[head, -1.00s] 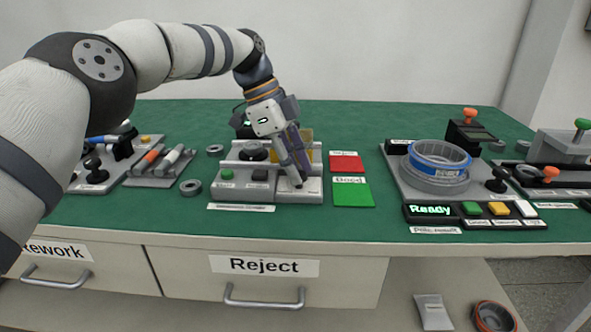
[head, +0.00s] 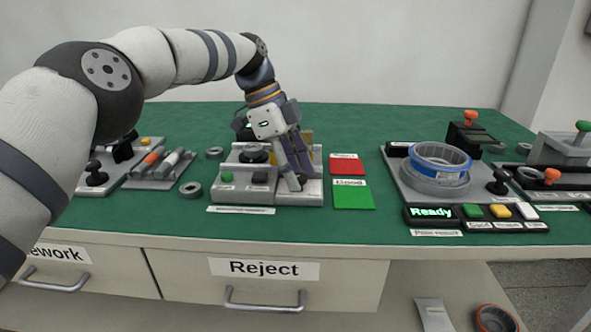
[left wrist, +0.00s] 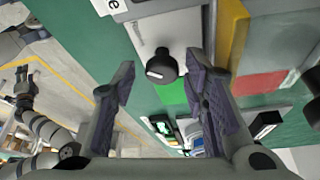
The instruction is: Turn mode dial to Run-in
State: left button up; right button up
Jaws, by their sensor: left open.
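The mode dial is a black knob with a white pointer mark, and it shows in the left wrist view (left wrist: 161,68) on a pale grey panel. In the head view the test station (head: 240,190) that bears it stands on the green bench, and the dial is mostly hidden by my left gripper (head: 299,183). My left gripper points down over the station's right front part. In the left wrist view its two fingers (left wrist: 165,95) are apart, with the dial between and beyond them. I cannot tell whether they touch it. The dial's labels are not readable.
A green button (head: 227,177) and a black button (head: 260,178) sit left of the dial. A red pad (head: 347,165) and a green pad (head: 353,196) lie right of the station. A motor fixture with a blue ring (head: 440,158) stands further right. Loose rings lie at left.

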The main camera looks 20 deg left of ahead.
pick_arm(q)
jog(key=shift+w+a+r, duration=0.1)
jog(key=shift+r, duration=0.15)
